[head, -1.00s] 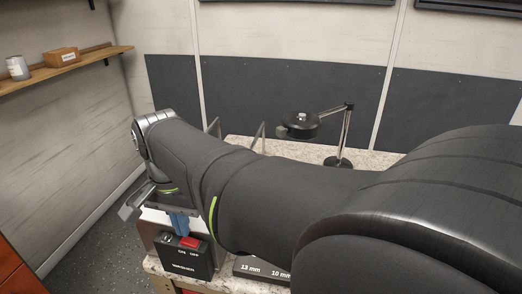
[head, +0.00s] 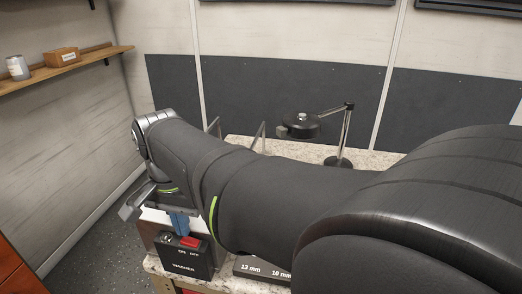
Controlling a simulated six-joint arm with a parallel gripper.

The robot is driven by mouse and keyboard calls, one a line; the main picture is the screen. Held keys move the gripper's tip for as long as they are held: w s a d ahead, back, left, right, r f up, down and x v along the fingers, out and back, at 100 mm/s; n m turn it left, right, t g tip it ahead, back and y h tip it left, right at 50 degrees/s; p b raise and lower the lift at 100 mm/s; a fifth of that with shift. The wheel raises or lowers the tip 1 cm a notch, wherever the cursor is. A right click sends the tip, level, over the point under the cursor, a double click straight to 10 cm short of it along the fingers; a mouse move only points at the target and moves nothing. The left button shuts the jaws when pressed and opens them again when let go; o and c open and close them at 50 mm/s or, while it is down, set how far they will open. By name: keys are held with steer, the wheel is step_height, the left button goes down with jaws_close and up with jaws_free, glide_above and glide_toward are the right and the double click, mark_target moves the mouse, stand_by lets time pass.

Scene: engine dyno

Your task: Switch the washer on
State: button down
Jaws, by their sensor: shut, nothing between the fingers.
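The washer switch box (head: 186,262) is a black box at the lower left of the head view, lettered WASHER, with ON on the left and OFF on the right. A red rocker (head: 190,242) sits on its top, on the right side by the OFF lettering. I cannot tell which way it is tipped. My gripper (head: 180,232) points down from the wrist, its blue fingers shut and empty. The fingertips are just above or behind the box's top, left of the rocker. Contact cannot be made out. My forearm hides much of the bench behind.
A speckled bench top (head: 375,158) carries a black lamp (head: 304,126) on a jointed stand behind my arm. A block marked 13 mm and 10 mm (head: 260,270) lies right of the switch box. A shelf (head: 85,65) with a can and carton is at far left.

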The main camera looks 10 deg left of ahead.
steer(key=shift+f, duration=0.95)
stand_by(1.0)
steer(key=shift+r, duration=3.5)
step_height(320, 180, down, 7)
steer(key=shift+r, duration=4.25)
steer(key=w+r+t, duration=0.2)
steer(key=w+t, duration=0.3)
steer(key=w, duration=1.8)
steer(key=shift+a+m, duration=0.3)
